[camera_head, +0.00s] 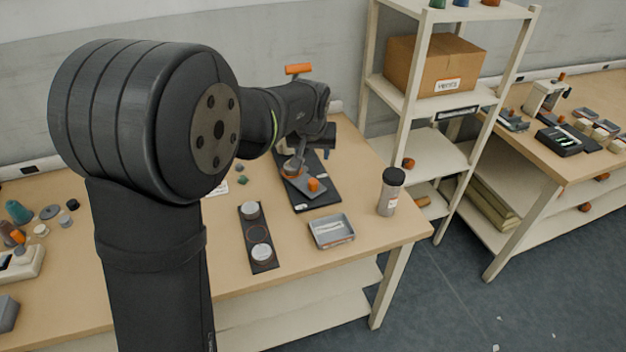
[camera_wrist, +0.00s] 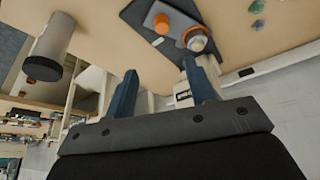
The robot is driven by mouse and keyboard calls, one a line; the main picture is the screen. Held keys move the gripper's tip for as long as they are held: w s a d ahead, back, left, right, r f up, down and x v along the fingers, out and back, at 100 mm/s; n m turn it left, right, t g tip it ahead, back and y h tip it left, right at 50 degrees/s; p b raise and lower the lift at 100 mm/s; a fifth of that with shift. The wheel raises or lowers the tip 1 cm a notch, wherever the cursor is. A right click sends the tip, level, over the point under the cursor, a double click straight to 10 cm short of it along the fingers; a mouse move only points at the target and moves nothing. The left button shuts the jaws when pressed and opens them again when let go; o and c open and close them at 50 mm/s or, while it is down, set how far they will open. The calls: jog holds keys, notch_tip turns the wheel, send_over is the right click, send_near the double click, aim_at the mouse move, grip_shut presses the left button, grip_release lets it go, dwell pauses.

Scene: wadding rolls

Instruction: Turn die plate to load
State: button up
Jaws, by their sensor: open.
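The die plate (camera_head: 307,188) is a grey plate with an orange knob (camera_head: 314,184), on the black base of a press on the bench. A round metal part with an orange ring sits at the plate's far end. In the wrist view the plate (camera_wrist: 178,22), its orange knob (camera_wrist: 161,23) and the ringed round part (camera_wrist: 197,41) show at the top. My gripper (camera_wrist: 160,82) is open, with two blue fingers spread and nothing between them. One finger's tip is close to the round part in the picture; I cannot tell whether they touch. In the head view my arm partly hides the press.
A bottle with a black cap (camera_head: 390,192) stands right of the press. A grey metal tray (camera_head: 332,231) and a black strip with round pieces (camera_head: 257,238) lie in front. The press's orange handle (camera_head: 298,69) rises behind my arm. A shelf rack (camera_head: 427,75) stands at the right.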

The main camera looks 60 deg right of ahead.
send_near(313, 181)
jog(key=x, duration=0.8)
jog(key=shift+d+f, duration=0.15)
jog(key=shift+f, duration=0.2)
grip_shut()
